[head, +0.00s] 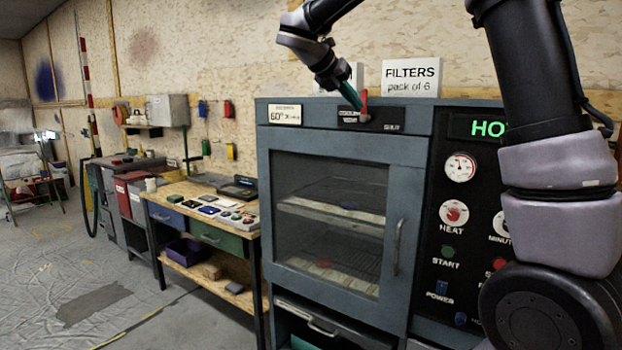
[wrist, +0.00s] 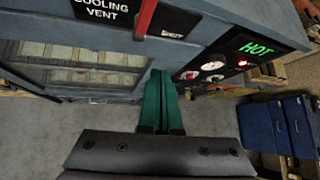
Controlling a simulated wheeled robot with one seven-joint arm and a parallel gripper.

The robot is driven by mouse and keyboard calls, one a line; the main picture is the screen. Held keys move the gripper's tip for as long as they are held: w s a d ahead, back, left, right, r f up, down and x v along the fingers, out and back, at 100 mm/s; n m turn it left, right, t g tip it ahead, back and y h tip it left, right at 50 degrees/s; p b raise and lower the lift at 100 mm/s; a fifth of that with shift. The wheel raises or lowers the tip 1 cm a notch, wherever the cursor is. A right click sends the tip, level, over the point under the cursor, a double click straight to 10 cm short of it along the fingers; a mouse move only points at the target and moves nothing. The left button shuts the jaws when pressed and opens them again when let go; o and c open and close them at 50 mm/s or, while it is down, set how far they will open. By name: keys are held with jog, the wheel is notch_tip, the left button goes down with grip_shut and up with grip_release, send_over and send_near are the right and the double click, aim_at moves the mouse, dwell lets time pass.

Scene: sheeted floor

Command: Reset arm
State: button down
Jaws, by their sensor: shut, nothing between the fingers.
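My gripper (head: 350,96) has green fingers and is in front of the top of a grey-blue oven cabinet (head: 268,180). Its fingertips are close to the red lever (head: 364,104) on the cooling vent panel (head: 384,119); I cannot tell from the head view whether they touch. In the wrist view the green fingers (wrist: 160,82) lie together with nothing between them. The red lever (wrist: 146,14) there is above the fingers and apart from them. The vent label ends in "SHUT" at its right side.
The oven door (head: 397,245) is closed, with racks behind its glass. A control panel (head: 460,205) reads "HOT". A white filters box (head: 410,79) stands on top. A wooden workbench (head: 180,190) is at left; blue bins (wrist: 262,127) show at right. Floor (head: 120,300) at left is open.

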jog(key=s+d+f+m+g+y, duration=0.1)
jog(key=s+d+f+m+y, duration=0.15)
jog(key=s+d+m, duration=0.4)
jog(key=s+d+f+m+g+y, duration=0.1)
jog(key=s+d+m+y, duration=0.25)
jog(key=s+m, duration=0.65)
jog(key=s+f+m+t+y, duration=0.3)
jog(key=s+m, duration=0.8)
jog(key=m, duration=0.6)
jog(key=shift+s+f+y, duration=0.4)
jog(key=shift+y, duration=0.3)
